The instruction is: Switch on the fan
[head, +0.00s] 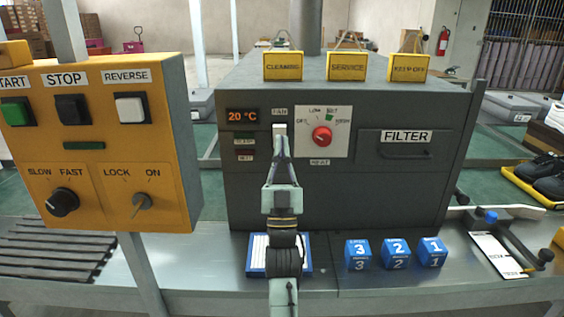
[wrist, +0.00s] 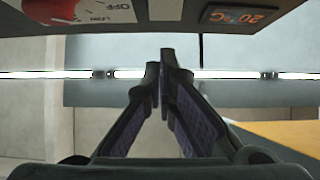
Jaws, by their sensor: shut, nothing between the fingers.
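A dark grey heater box (head: 340,185) stands on the metal bench. A small FAN label (head: 280,112) is on its front panel, between the orange 20 °C display (head: 242,116) and the red HEAT knob (head: 322,136). A small pale piece just below the label looks like the fan switch (head: 279,127); my fingers partly cover it, and its position cannot be read. My gripper (head: 280,145) is shut and empty, its tips in front of the panel just below that switch. In the wrist view my shut fingers (wrist: 163,68) point towards the panel's edge; contact cannot be told.
A yellow control box (head: 100,150) with buttons and knobs stands at left. Blue numbered blocks (head: 395,253) sit on the bench to the right of my arm. Yellow signs (head: 346,66) stand on the heater's top. A FILTER drawer handle (head: 406,153) juts out at right.

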